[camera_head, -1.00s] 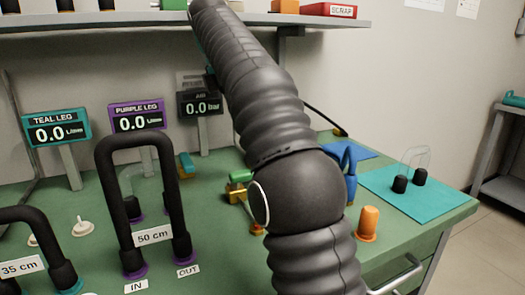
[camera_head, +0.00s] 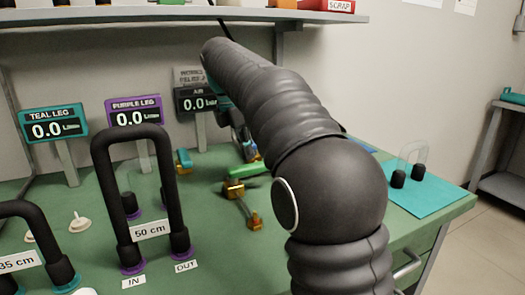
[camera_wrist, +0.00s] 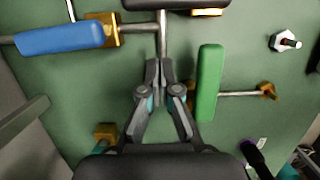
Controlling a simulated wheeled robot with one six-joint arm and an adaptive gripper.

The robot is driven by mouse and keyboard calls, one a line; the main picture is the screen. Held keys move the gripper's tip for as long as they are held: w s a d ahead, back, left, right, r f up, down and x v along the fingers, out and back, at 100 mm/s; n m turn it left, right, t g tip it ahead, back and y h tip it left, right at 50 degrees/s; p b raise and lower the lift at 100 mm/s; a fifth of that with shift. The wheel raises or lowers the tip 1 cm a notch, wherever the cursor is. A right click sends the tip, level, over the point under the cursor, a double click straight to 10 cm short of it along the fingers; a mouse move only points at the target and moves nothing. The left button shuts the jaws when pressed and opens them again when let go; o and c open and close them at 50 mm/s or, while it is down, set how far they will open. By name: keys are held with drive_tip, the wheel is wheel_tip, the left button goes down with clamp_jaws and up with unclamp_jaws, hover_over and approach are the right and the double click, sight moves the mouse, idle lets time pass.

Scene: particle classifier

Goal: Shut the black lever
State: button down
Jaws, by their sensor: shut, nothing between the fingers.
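A black bar (camera_wrist: 165,4), probably the black lever's handle, is cut off by the top edge of the wrist view, so its angle is unclear. My gripper (camera_wrist: 160,76) is shut and empty, its fingertips over a metal pipe just below that bar and apart from it in the picture. A green lever (camera_wrist: 210,84) lies right of the fingers, and it also shows in the head view (camera_head: 248,171). A blue lever (camera_wrist: 60,38) lies to the left on a brass valve (camera_wrist: 110,30). In the head view my arm hides the gripper's fingers.
A tall black hose loop labelled 50 cm (camera_head: 101,190) stands left of the valves. Flow displays for the teal leg (camera_head: 55,122) and purple leg (camera_head: 138,118) stand behind. A teal mat (camera_head: 430,200) lies right. A shelf (camera_head: 130,18) hangs above.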

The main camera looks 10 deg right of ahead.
drive_tip(key=shift+w+d+f, duration=0.15)
drive_tip(key=shift+w+d, duration=0.05)
drive_tip(key=shift+d, duration=0.8)
drive_tip(key=shift+w+d+f, duration=0.15)
drive_tip(key=shift+w+d, duration=0.05)
drive_tip(key=shift+d, duration=0.8)
drive_tip(key=shift+d, duration=0.15)
